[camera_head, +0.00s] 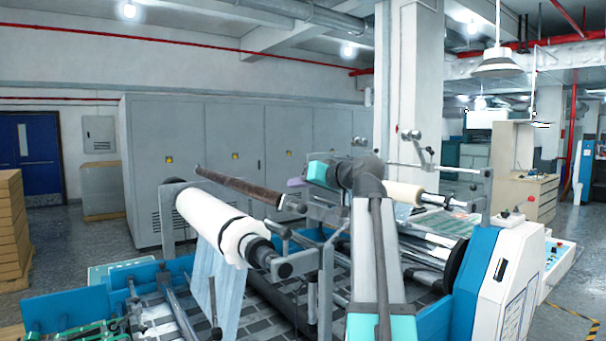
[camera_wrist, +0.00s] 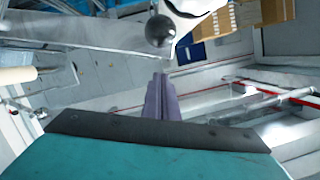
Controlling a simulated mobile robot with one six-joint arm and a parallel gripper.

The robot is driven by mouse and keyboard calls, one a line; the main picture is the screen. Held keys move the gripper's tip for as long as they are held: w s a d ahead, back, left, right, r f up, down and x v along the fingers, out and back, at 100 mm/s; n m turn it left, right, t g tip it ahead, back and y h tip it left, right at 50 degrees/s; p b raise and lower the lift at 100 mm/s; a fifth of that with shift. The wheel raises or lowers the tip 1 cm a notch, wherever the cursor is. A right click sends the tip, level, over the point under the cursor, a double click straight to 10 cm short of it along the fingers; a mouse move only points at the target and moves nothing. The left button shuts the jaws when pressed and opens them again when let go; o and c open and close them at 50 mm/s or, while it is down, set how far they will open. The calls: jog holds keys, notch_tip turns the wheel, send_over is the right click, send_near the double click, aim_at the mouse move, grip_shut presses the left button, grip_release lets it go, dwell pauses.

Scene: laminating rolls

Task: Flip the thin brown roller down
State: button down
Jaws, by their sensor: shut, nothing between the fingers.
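The thin brown roller (camera_head: 240,187) slants above and behind the thick white roll (camera_head: 215,222) in the head view. Its left end is higher, and its right end sits by the metal bracket near my gripper. My gripper (camera_head: 292,183) has purple fingers pointing left, close to the roller's right end and apparently just above it. In the wrist view my gripper (camera_wrist: 160,78) is shut and empty, the fingers pressed together. A dark round knob (camera_wrist: 160,31) lies beyond the fingertips. I cannot make out the brown roller's length there.
The laminating machine's blue frame (camera_head: 65,307) and a white-and-blue side housing (camera_head: 505,270) surround the rolls. A cream roll (camera_head: 403,192) is behind my arm. A grey bar (camera_wrist: 80,45) crosses the wrist view near the fingertips. Grey cabinets (camera_head: 190,135) stand behind.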

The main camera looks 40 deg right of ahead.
aim_at(287, 199)
jog(key=shift+a+f+p, duration=0.35)
jog(key=shift+f, duration=0.45)
jog(key=shift+w, duration=0.1)
jog(key=shift+f, duration=0.15)
jog(key=shift+a+f+n+b, duration=0.2)
jog(key=shift+a+f+b, duration=0.1)
jog(key=shift+f+b, duration=0.35)
jog(key=shift+a+f+n+b, duration=0.2)
jog(key=shift+a+f+b, duration=0.1)
jog(key=shift+f+b, duration=0.3)
jog(key=f, duration=0.1)
jog(key=a+f+b, duration=0.1)
jog(key=f+b, duration=0.1)
jog(key=shift+a+f+h, duration=0.25)
jog(key=shift+a+h, duration=0.05)
jog(key=shift+r, duration=0.1)
